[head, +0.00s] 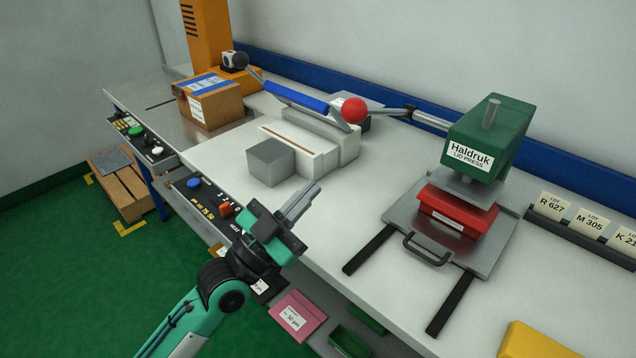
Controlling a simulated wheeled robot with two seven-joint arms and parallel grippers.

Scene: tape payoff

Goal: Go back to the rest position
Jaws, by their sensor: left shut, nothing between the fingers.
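My left gripper (301,203) is shut and empty. It hangs over the front edge of the workbench (330,220), near the control panel with the blue and orange buttons (212,203). My left arm comes in from the bottom left. A white machine (318,140) with a grey block (271,162) at its front stands on the bench beyond the gripper. My right gripper is not in view.
A green lid press (487,135) stands at right over a red box (455,212) on a grey plate with a handle. A cardboard box (212,103) sits at the back left. Lot cards (588,224) stand at far right. A yellow object (540,342) is bottom right.

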